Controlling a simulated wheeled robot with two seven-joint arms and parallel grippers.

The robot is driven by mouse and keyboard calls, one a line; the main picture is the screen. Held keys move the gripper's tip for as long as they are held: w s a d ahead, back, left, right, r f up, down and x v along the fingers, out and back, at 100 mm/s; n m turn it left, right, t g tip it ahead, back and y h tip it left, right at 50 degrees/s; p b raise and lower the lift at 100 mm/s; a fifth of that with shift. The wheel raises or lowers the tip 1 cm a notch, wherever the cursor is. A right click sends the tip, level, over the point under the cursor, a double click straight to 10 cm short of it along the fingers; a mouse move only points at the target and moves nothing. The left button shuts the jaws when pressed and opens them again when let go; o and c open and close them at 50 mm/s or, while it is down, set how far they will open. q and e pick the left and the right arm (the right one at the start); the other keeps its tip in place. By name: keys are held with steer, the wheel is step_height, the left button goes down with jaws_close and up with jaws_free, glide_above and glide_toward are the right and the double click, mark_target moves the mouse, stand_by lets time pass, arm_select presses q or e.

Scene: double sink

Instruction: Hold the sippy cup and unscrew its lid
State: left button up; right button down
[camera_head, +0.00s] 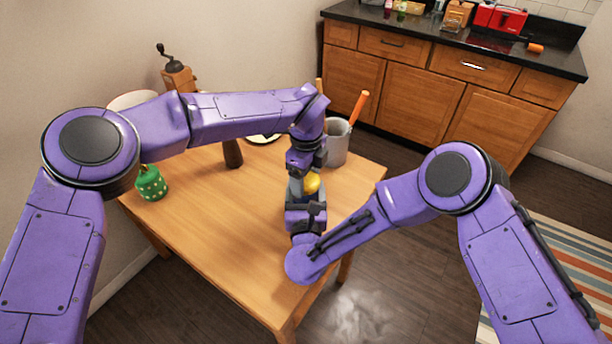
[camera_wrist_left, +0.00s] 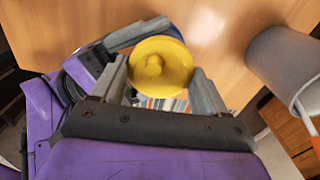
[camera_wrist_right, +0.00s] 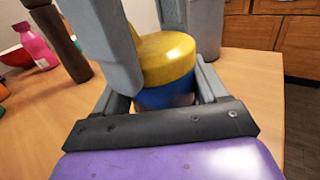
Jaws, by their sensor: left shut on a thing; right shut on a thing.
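The sippy cup has a yellow lid (camera_head: 312,184) and a blue body (camera_wrist_right: 165,96), and stands upright near the right side of the wooden table. My left gripper (camera_head: 309,172) comes down from above with its fingers on either side of the lid, shut on it. The round lid (camera_wrist_left: 160,66) shows between those fingers in the left wrist view. My right gripper (camera_head: 305,202) reaches in low from the front and is shut on the blue body. The lid (camera_wrist_right: 166,55) sits on the body in the right wrist view. Most of the body is hidden in the head view.
A grey canister (camera_head: 337,150) with an orange-handled utensil stands just behind the cup. A green dotted object (camera_head: 150,184) and a dark brown upright object (camera_head: 232,154) are to the left. A pink bottle (camera_wrist_right: 36,46) shows behind. The table's front left is clear.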

arm_select(q)
steer(key=shift+s+f, duration=0.15)
steer(key=shift+s, duration=0.05)
arm_select(e)
steer(key=shift+w+d+f, duration=0.1)
steer(key=shift+d+f, duration=0.1)
steer(key=shift+d, duration=0.1)
arm_select(q)
steer(key=o, duration=1.2)
steer(key=shift+a, duration=0.1)
steer(key=shift+c, duration=0.2)
arm_select(e)
steer(key=shift+a, duration=0.1)
arm_select(q)
steer(key=shift+w, duration=0.15)
